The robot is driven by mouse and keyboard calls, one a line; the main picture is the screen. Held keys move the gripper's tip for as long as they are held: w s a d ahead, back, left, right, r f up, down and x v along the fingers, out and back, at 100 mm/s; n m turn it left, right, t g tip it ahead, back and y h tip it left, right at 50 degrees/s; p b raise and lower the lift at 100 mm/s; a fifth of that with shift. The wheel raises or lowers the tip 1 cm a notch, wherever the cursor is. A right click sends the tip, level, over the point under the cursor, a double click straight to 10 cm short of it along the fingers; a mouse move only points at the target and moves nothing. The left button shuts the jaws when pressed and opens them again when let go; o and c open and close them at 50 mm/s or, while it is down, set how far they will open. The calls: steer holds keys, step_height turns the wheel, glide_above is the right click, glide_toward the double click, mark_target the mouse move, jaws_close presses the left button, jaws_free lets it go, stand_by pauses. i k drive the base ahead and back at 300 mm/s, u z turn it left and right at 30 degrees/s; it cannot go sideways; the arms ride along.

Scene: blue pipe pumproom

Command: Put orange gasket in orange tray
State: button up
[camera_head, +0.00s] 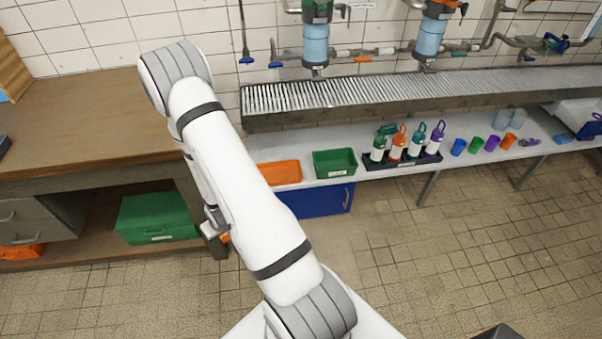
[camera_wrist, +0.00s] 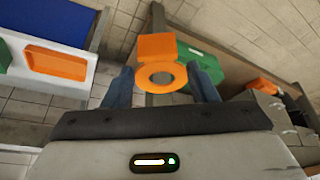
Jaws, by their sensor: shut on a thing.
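The orange gasket (camera_wrist: 160,67), a flat ring with a square tab, sits between the two blue fingers of my gripper (camera_wrist: 162,82) in the wrist view. My gripper is shut on it and holds it up in the air. In the head view my arm hides most of the gripper; a small orange patch (camera_head: 225,237) shows beside it, probably the gasket. The orange tray (camera_head: 281,173) lies on the white shelf in the head view, right of my arm, which partly covers it. It also shows at the left of the wrist view (camera_wrist: 58,63), apart from the gasket, and looks empty.
A green tray (camera_head: 335,163) sits right next to the orange tray. Further right are a black rack of several bottles (camera_head: 404,158) and several cups. A wooden bench (camera_head: 80,120) with a green box (camera_head: 156,218) on its lower shelf is at left. A blue box (camera_head: 320,200) is below.

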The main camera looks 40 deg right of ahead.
mark_target(282, 174)
steer(key=u, duration=0.5)
steer(key=i, duration=0.15)
steer(key=z, duration=2.35)
steer(key=i, duration=1.55)
steer(key=u, duration=0.25)
